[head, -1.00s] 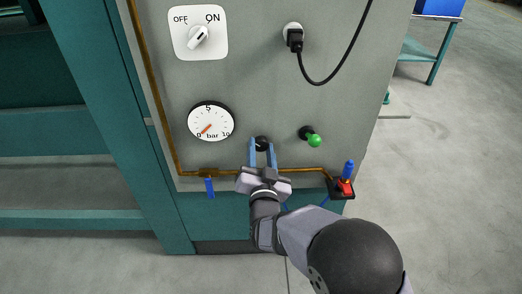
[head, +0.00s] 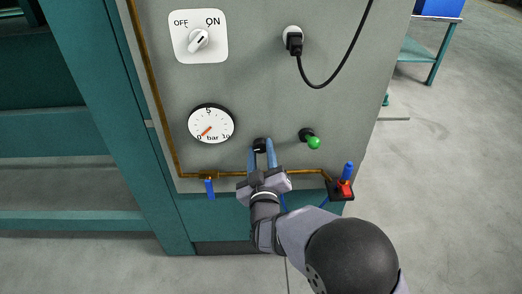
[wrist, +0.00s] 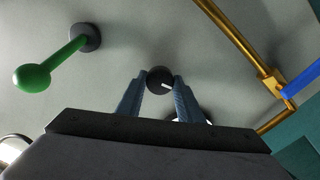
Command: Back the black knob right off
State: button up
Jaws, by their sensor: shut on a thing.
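The black knob (head: 260,145) sits on the lower part of the grey panel, between the gauge and the green-tipped lever. In the wrist view the round knob (wrist: 159,79) shows a short white mark on its face, pointing right and slightly down. My gripper (head: 262,153) is shut on the knob, with one blue finger on each side. The wrist view shows both fingertips of my gripper (wrist: 160,84) against the knob's sides. The knob's stem and its seat on the panel are hidden.
The pressure gauge (head: 211,123) has its needle near 0. The green-tipped lever (head: 313,142) is close on the right. A brass pipe (head: 306,171) runs below, with a blue-handled valve (head: 210,188). A red switch (head: 344,187) is lower right. The rotary switch (head: 198,40) and plug (head: 294,43) are higher.

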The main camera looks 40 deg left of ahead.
jog(key=n+p, duration=0.1)
jog(key=n, duration=0.4)
jog(key=shift+n, duration=0.4)
dwell(0.3)
jog(key=o, duration=1.1)
jog(key=shift+c, duration=0.2)
jog(key=v, duration=0.7)
jog(key=shift+s+d, duration=0.1)
jog(key=shift+d, duration=0.05)
